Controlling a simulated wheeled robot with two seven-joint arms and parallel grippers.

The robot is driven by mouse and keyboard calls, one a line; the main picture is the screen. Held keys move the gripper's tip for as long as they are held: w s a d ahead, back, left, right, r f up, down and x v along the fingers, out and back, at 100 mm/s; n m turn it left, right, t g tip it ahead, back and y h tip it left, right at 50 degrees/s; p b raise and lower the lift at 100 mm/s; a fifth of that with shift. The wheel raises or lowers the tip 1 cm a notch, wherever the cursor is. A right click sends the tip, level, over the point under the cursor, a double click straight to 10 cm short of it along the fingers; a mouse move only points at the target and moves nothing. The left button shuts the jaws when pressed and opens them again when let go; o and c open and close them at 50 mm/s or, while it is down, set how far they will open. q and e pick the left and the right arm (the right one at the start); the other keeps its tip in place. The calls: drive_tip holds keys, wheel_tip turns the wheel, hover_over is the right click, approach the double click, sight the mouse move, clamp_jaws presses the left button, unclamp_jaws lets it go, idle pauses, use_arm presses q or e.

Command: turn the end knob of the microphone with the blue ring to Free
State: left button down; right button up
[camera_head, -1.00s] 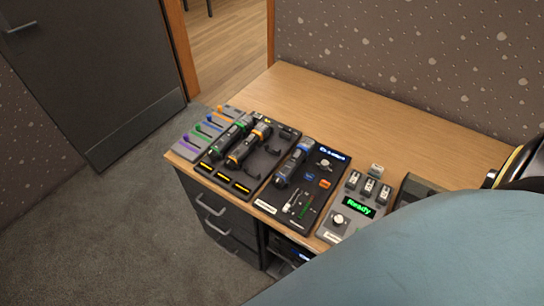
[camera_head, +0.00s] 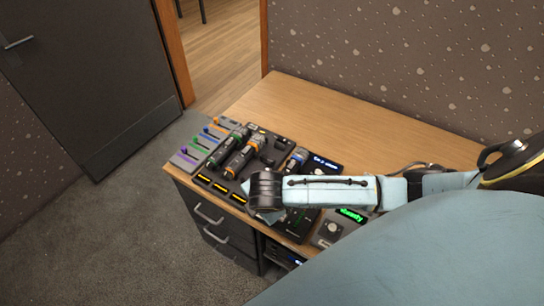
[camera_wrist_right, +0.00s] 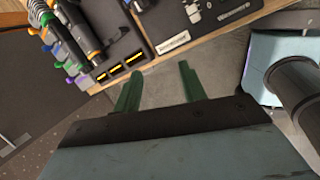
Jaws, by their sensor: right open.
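The microphone with the blue ring (camera_head: 296,160) lies on a dark panel on the desk in the head view. Its lower part is hidden behind my right arm, so I cannot see its end knob or setting. My right arm reaches in from the right across this panel, and the gripper itself is hardly visible there. In the right wrist view my right gripper (camera_wrist_right: 158,74) is open and empty, its two green fingers apart over the desk's front edge and the floor. The blue ring does not show clearly in that view. My left gripper is not in view.
A green-ringed microphone (camera_head: 228,142) and an orange-ringed one (camera_head: 241,158) lie left of it. Coloured faders (camera_head: 190,152) stand at the desk's left end. A box with a green display (camera_head: 352,214) is at the right. The back of the desk (camera_head: 310,105) is bare.

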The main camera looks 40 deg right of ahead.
drive_tip(key=d+r+n+h, duration=0.2)
drive_tip(key=d+r+n, duration=0.1)
drive_tip(key=d, duration=0.1)
drive_tip(key=shift+y, duration=0.3)
drive_tip(key=b+x, duration=0.2)
drive_tip(key=x, duration=1)
drive_tip(key=shift+w+d+f, duration=0.15)
drive_tip(key=shift+w+f, duration=0.1)
drive_tip(key=shift+c, duration=0.3)
